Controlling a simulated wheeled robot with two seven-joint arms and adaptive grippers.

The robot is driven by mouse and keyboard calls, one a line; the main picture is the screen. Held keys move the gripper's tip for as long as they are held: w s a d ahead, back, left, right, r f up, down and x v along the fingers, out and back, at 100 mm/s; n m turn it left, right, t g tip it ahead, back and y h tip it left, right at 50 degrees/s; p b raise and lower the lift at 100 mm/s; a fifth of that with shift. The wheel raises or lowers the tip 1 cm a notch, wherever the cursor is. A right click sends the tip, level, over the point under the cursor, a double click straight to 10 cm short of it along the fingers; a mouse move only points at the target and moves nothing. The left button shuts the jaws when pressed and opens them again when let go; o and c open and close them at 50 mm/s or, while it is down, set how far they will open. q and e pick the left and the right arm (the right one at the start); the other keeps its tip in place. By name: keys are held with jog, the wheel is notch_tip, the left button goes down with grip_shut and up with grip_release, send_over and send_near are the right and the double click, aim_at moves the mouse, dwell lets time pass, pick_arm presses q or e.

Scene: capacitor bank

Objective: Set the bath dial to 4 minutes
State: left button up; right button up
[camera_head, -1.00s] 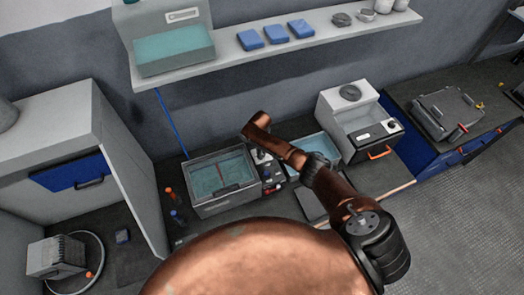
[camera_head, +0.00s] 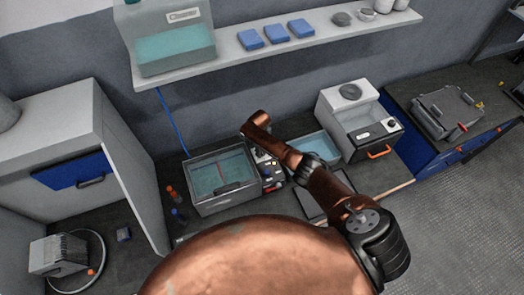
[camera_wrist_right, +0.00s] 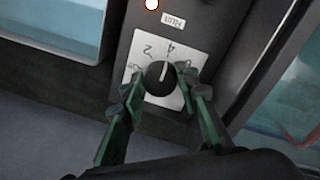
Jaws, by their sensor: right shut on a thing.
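The bath dial (camera_wrist_right: 160,78) is a round black knob on a white numbered plate (camera_wrist_right: 150,98) in the right wrist view. Its white pointer line points up and slightly right, close to the 4 mark. My right gripper (camera_wrist_right: 161,86) has its green fingers on either side of the knob, shut on it. In the head view, the glass-walled bath (camera_head: 222,185) holds teal liquid. Its dark control panel (camera_head: 272,182) is on its right, and my right arm reaches over it, so the dial is hard to make out there. My left gripper is not in view.
A pilot lamp (camera_wrist_right: 152,4) glows above the dial. A shelf (camera_head: 330,38) runs above.

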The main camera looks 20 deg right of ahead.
jog(key=o, duration=1.2)
jog(key=shift+c, duration=0.2)
jog(key=shift+r, duration=0.1)
notch_tip(320, 180, up, 12)
jog(key=shift+s+a, duration=0.2)
jog(key=shift+a, duration=0.1)
